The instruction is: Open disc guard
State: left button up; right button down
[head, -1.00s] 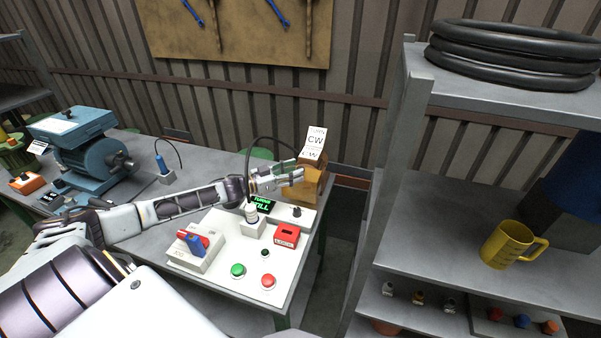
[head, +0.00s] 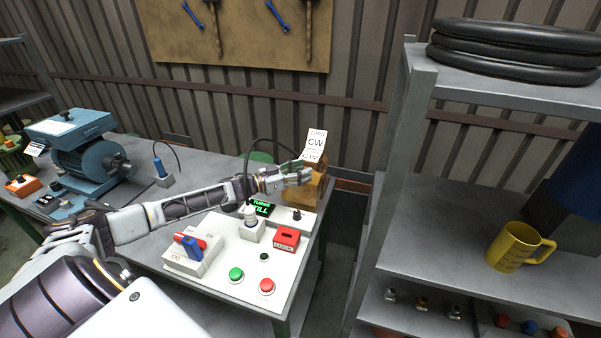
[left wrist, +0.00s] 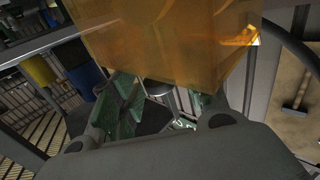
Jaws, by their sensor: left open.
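The disc guard (head: 318,188) is an amber, see-through box at the far right end of the bench, below a white "CW" sign (head: 316,142). In the left wrist view the amber guard (left wrist: 165,45) fills the upper middle, right in front of the fingers. My left gripper (head: 303,176) is open at the left face of the guard; whether it touches is unclear. In the left wrist view its fingers (left wrist: 160,105) stand apart below the guard, with a metal shaft between them. My right gripper does not show.
The white control panel (head: 216,284) has a green button (head: 236,275), a red button (head: 267,286), a red lock box (head: 287,238) and a red-blue switch (head: 190,244). A blue motor machine (head: 88,150) stands left. A grey shelf with a yellow mug (head: 515,247) stands right.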

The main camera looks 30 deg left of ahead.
pick_arm(q)
grip_shut()
